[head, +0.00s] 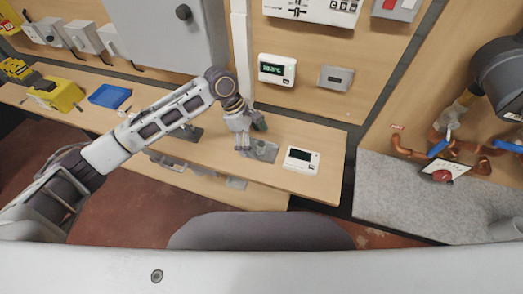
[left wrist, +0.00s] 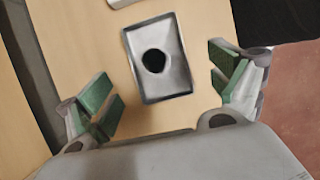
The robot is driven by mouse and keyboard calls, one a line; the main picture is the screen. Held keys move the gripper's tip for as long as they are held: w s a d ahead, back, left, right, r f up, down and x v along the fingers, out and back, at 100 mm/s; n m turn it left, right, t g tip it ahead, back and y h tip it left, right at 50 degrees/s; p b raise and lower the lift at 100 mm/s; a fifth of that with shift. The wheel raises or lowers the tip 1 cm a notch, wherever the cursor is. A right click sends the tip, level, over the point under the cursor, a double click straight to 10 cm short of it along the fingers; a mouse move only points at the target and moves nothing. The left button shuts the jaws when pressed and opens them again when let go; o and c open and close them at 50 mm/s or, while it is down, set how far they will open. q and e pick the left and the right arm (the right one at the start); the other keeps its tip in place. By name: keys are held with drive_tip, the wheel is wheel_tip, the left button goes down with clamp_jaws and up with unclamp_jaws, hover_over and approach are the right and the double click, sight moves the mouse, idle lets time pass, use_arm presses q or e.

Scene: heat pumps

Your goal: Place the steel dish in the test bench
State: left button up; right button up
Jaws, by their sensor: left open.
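The steel dish (left wrist: 178,80) is a shiny rectangular piece with a dark round middle, seen from above in the left wrist view. It lies on the wooden bench top (head: 325,138). In the head view the dish (head: 263,152) is partly hidden by my left gripper (head: 250,132). My left gripper, which also shows in the left wrist view (left wrist: 165,88), is open and empty. Its green-padded fingers are on either side of the dish, apart from it. I cannot tell for certain which surface is the test bench. My right gripper is not in view.
A white thermostat (head: 301,159) lies just right of the dish. A blue tray (head: 109,96) and a yellow device (head: 60,94) are further left on the bench. A grey speckled worktop (head: 395,195) with copper pipes (head: 462,148) stands at the right, beyond a gap.

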sight(258, 145)
use_arm(q)
drive_tip(key=shift+x, duration=1.75)
drive_tip(key=c, duration=1.3)
drive_tip(key=shift+r, duration=0.15)
drive_tip(key=shift+r, duration=4.9)
